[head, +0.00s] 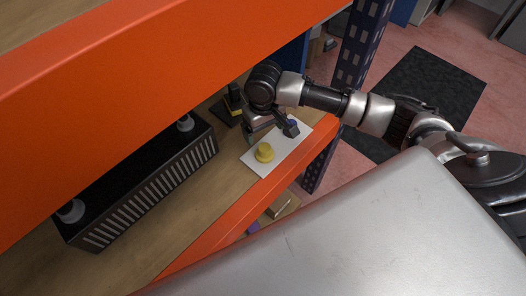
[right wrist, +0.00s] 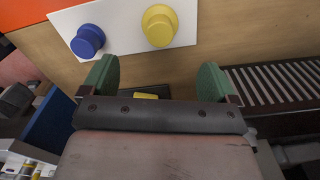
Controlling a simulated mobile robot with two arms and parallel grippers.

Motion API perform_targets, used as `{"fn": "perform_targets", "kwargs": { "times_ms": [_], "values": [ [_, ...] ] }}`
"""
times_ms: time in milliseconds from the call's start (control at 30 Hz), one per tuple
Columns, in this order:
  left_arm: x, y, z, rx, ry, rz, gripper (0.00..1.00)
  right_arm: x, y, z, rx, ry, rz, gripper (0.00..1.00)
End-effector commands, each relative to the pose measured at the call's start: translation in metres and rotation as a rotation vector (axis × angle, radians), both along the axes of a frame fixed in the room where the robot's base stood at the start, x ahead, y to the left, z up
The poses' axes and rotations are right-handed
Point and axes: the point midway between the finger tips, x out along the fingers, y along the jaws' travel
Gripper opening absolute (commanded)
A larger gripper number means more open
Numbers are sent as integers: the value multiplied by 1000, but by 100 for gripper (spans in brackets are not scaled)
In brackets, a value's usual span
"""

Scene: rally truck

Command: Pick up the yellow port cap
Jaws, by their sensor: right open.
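The yellow port cap (head: 265,153) is a round stepped knob on a white plate (head: 259,169) on the wooden shelf. It also shows in the right wrist view (right wrist: 159,26), at the top. A blue cap (right wrist: 88,41) sits on the same plate; in the head view my right gripper partly covers it. My right gripper (head: 286,128) reaches over the plate's far end, beside the yellow cap and apart from it. In the right wrist view its two green-padded fingers (right wrist: 155,80) are wide apart with nothing between them. My left gripper is not in view.
A black slotted box (head: 150,185) with grey knobs stands on the shelf (head: 185,235) to the left. An orange beam (head: 150,85) runs above the shelf. A dark perforated post (head: 362,45) stands behind my right arm. A black and yellow item (head: 233,98) is behind the plate.

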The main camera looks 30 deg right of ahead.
Motion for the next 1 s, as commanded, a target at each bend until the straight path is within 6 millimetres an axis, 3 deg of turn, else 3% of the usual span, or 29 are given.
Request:
{"fn": "perform_targets", "kwargs": {
  "times_ms": [200,467,700,1000],
  "values": [
    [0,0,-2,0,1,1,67,-1,0,-36,0,5,-1,89],
    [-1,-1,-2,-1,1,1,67,-1,0,-57,0,2,0,89],
    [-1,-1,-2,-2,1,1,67,-5,0,-93,0,2,1,89],
    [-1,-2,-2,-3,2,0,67,-4,0,-104,0,-1,3,89]
  ]
}}
